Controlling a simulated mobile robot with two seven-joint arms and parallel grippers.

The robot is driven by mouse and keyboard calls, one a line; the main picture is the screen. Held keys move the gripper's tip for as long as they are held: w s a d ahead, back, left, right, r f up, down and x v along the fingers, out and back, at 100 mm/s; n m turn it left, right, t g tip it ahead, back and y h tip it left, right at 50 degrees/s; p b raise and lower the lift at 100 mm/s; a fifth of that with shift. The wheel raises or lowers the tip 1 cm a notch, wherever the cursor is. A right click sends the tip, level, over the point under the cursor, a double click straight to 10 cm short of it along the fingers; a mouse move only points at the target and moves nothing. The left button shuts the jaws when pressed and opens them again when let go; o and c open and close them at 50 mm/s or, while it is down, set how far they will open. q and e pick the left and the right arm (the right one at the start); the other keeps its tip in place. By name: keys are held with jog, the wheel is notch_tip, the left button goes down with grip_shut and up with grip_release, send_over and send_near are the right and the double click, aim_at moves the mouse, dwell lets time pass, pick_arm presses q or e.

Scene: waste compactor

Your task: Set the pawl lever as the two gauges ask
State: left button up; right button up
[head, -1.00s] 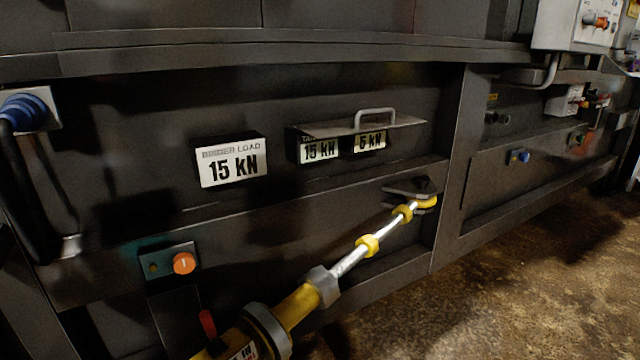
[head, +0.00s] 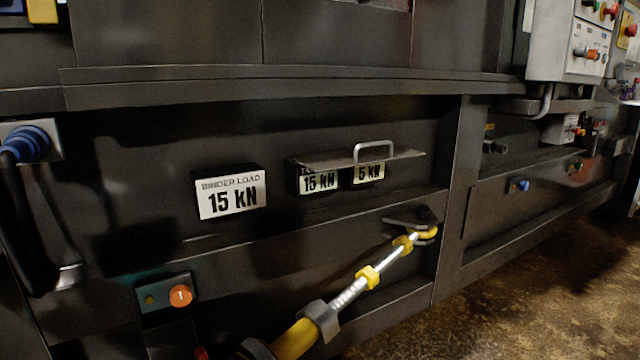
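The binder load gauge (head: 231,194) in the head view reads 15 kN. To its right, two small plates under a hinged cover with a grey handle read 15 kN (head: 319,181) and 5 kN (head: 369,172); the label over the left one is partly hidden. A yellow and silver binder (head: 345,297) slants from the bottom up to a bracket (head: 412,222) at the right. A red tip (head: 201,353) shows at the bottom edge; it may be the pawl lever, mostly out of frame. Neither gripper is in view.
An orange button (head: 181,296) sits on a small panel at lower left. A blue plug (head: 27,144) with a black cable is at far left. A grey control box (head: 565,45) stands out at upper right. Brown floor (head: 520,280) is clear at lower right.

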pick_arm(q)
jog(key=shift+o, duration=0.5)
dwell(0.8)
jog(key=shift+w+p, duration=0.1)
jog(key=shift+p, duration=0.25)
